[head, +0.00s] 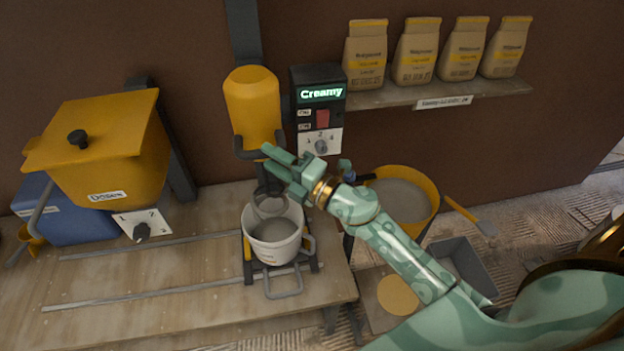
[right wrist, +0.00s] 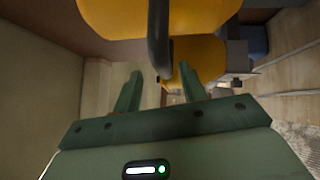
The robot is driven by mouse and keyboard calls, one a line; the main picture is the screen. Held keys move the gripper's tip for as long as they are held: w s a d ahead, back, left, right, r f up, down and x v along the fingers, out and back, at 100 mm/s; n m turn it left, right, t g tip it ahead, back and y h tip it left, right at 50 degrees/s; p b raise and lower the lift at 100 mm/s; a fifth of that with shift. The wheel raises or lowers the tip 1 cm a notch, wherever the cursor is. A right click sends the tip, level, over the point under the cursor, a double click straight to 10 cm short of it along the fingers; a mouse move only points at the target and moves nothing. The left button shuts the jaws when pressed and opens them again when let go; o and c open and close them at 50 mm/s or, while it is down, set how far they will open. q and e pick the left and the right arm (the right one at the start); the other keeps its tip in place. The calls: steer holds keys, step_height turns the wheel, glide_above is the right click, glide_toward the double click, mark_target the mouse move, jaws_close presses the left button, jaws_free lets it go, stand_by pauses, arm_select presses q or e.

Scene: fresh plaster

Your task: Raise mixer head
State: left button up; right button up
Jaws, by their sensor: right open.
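The yellow mixer head (head: 252,105) hangs on a dark upright post, with a dark handle (head: 246,150) at its lower end. Its whisk (head: 269,202) reaches down into a white bucket (head: 275,247) holding grey plaster. My right gripper (head: 268,161) is open at the handle's right side. In the right wrist view a dark bar, seemingly the handle (right wrist: 160,40), stands between the open fingers of the gripper (right wrist: 162,90), in front of yellow housing (right wrist: 200,15). I cannot tell whether the fingers touch it. My left gripper is not in view.
A control box (head: 318,110) reading "Creamy" stands right of the mixer. A yellow dosing hopper (head: 110,150) is on the left of the bench (head: 150,275). A yellow tub (head: 430,195) of plaster and a grey tray (head: 470,265) lie right. Several bags stand on a shelf (head: 430,94).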

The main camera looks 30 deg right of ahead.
steer(key=b+v, duration=0.3)
steer(key=v, duration=0.9)
steer(key=shift+s, duration=0.15)
steer(key=shift+d+r, duration=0.1)
steer(key=shift+d, duration=0.05)
steer(key=d+f+m+g+h, duration=0.1)
steer(key=d+f+m+h, duration=0.35)
steer(key=f, duration=0.45)
steer(key=d+f+m+g+h, duration=0.1)
steer(key=d+f+m+h, duration=0.2)
steer(key=f+m, duration=0.5)
steer(key=s+d+f+m+g+h+b, duration=0.1)
steer(key=s+d+f+m+g, duration=0.2)
steer(key=f, duration=0.8)
steer(key=s+f+m+g+h+b, duration=0.15)
steer(key=s+f, duration=0.45)
steer(key=f, duration=0.6)
steer(key=s+a+f+m+g+b, duration=0.1)
steer(key=s+a+f+g+b, duration=0.1)
steer(key=s+f, duration=0.5)
steer(key=s+a+f+m+g+b, duration=0.2)
steer(key=s+a+f+g, duration=0.1)
steer(key=s+f, duration=0.5)
steer(key=s+a+f+m+g+b, duration=0.1)
steer(key=s+f+g, duration=0.4)
steer(key=s, duration=0.7)
step_height(320, 180, down, 2)
steer(key=shift+s+a+f+m+b, duration=0.15)
steer(key=shift+s+a+m+b, duration=0.3)
steer(key=shift+a, duration=0.7)
